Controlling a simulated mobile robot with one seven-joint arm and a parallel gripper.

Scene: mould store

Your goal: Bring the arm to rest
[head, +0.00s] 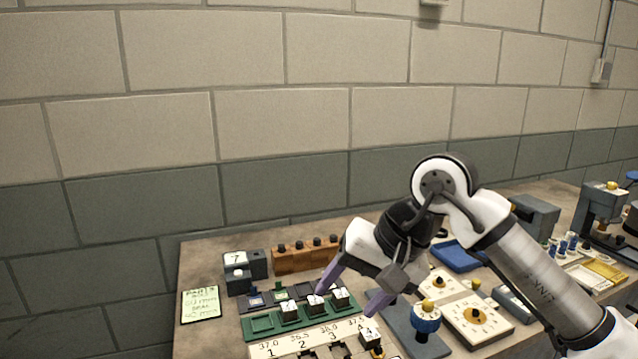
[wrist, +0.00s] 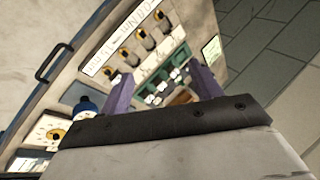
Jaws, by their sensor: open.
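My gripper (head: 345,299) hangs over the front part of the workbench, its two purple fingers spread apart and pointing down. In the wrist view my gripper (wrist: 160,92) is open, with nothing held between the fingers. Below and behind the fingers is a green tray (head: 263,324) holding several small dark blocks with white numbered tops, such as one block (head: 289,308). The tray also shows between the fingers in the wrist view (wrist: 147,74). I cannot tell whether a fingertip touches a block.
A numbered white strip (head: 265,349) runs in front of the tray. A wooden rack (head: 290,261) and a block marked 7 (head: 236,259) stand behind. Right of my gripper are a blue-topped knob (head: 426,318), dial plates (head: 478,317) and a blue tray (head: 457,256). The wall is behind.

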